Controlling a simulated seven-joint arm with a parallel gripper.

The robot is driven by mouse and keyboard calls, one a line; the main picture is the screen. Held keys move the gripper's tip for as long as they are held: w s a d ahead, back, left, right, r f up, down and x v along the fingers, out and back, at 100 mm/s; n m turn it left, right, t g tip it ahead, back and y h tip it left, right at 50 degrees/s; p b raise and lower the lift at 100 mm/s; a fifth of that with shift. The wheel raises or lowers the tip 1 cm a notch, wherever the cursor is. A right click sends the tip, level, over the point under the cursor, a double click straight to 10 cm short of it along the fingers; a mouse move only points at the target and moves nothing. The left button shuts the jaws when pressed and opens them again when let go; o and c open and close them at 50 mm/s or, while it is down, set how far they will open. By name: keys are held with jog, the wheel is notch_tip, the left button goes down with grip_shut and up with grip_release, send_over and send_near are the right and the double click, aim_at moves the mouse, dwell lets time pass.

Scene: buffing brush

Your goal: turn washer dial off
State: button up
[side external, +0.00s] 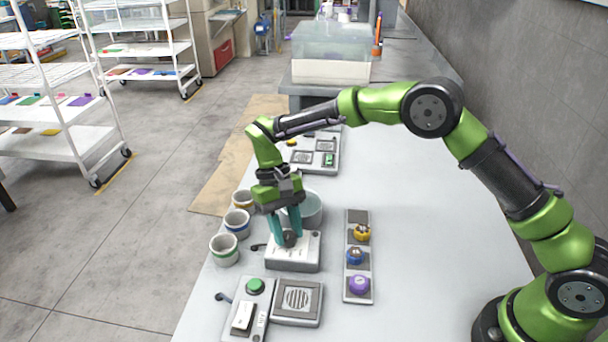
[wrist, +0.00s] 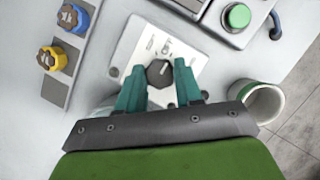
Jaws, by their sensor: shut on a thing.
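The washer dial (wrist: 159,70) is a dark round knob with a pale pointer line on the white panel of the washer box (side external: 292,259). The fingers hide part of the dial in the side view. A grey round tub (side external: 312,208) stands just behind the box.
Several cups, one of them green-banded (side external: 224,249), line the table's left edge. A rack (side external: 357,272) with yellow, blue and purple knobs stands right of the washer. A green-button box (side external: 256,286) and a grille box (side external: 297,302) are in front. The table's right side is clear.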

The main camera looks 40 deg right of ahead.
jog(key=o, duration=1)
jog(key=shift+o, duration=0.2)
jog(key=v, duration=1.2)
jog(key=shift+r, duration=0.1)
